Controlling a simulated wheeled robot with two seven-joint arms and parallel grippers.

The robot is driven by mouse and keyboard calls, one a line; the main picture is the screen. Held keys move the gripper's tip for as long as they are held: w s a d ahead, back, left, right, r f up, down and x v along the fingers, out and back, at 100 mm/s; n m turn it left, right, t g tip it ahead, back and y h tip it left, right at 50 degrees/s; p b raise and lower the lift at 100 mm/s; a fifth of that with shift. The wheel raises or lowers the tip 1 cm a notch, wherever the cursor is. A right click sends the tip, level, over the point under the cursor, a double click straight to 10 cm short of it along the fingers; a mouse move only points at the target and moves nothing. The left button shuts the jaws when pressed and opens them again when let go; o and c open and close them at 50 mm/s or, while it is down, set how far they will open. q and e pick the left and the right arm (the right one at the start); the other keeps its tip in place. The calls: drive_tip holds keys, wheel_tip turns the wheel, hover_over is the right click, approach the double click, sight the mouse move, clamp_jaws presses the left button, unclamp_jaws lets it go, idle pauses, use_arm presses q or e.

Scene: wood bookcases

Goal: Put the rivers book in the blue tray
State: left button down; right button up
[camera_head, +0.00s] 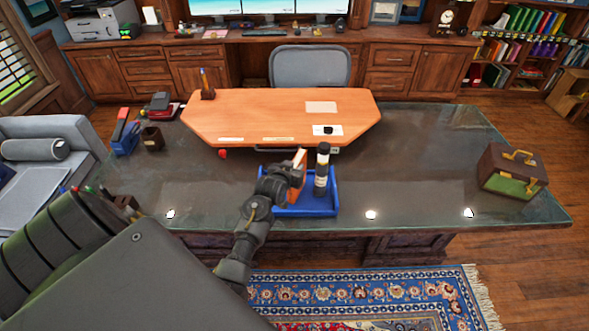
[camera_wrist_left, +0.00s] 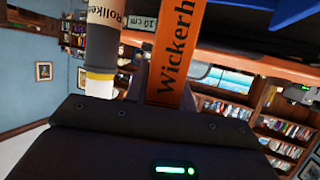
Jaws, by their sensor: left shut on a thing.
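The blue tray (camera_head: 318,211) sits on the dark glossy desk near its front edge. My left gripper (camera_head: 294,180) is over the tray's left part, shut on an orange book (camera_head: 300,160). In the left wrist view the book's spine (camera_wrist_left: 174,85) reads "Wickerh…"; the rest of the title is hidden, so I cannot read "rivers". The book is upright and slightly tilted. I cannot tell whether it touches the tray floor. A dark bottle with a pale label (camera_head: 321,172) stands in the tray just right of the book. My right gripper is not in view.
An orange desk panel (camera_head: 260,110) lies behind the tray. A brown and green box with handles (camera_head: 513,171) stands at the right end. A dark cup (camera_head: 152,137) and a blue holder (camera_head: 125,138) stand at the left.

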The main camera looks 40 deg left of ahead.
use_arm(q)
drive_tip(key=c, duration=1.2)
unclamp_jaws()
drive_tip(key=shift+f, duration=0.1)
drive_tip(key=shift+o, duration=0.2)
drive_tip(key=b+v, duration=0.1)
drive_tip(key=v, duration=1.1)
drive_tip(key=shift+b, duration=0.4)
